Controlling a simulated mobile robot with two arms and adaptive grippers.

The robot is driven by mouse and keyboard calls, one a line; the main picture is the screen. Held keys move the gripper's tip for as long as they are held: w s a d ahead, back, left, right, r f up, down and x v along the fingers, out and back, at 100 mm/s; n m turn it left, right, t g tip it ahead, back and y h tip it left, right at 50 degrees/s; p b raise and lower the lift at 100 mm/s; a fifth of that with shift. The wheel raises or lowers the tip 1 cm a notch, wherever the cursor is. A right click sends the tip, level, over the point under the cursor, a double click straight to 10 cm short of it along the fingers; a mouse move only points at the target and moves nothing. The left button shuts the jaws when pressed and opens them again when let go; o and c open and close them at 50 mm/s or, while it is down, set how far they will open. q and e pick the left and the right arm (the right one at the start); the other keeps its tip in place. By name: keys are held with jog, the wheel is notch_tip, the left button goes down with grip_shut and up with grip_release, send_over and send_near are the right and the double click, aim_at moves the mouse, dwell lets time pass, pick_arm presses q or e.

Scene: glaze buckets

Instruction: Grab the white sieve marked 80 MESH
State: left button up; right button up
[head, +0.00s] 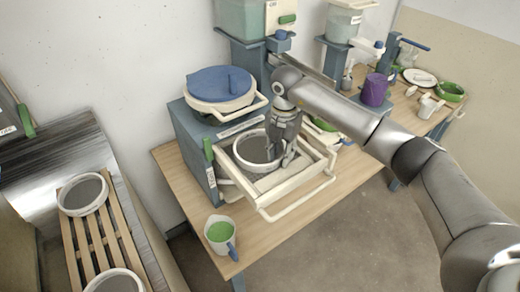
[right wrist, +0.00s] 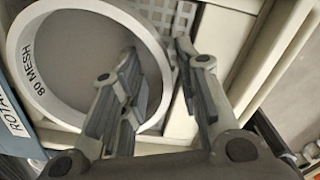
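The white sieve marked 80 MESH (right wrist: 36,78) lies in an open cream drawer, its label readable on the inner rim in the right wrist view. In the head view the sieve (head: 241,160) sits inside the pulled-out drawer (head: 296,190) of the blue cabinet. My right gripper (head: 283,164) is over the sieve's right side, fingers pointing down. In the right wrist view the gripper (right wrist: 156,50) is open, its fingers apart with the sieve's rim appearing between them. I cannot tell whether they touch the rim. My left gripper is not in view.
A white cup of green glaze (head: 219,232) stands by the drawer's front left. A blue-lidded container (head: 220,84) tops the cabinet. Two more white-rimmed sieves (head: 83,195) rest on wooden slats (head: 95,235) at left. A purple container (head: 375,89) stands further right.

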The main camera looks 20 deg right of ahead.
grip_shut()
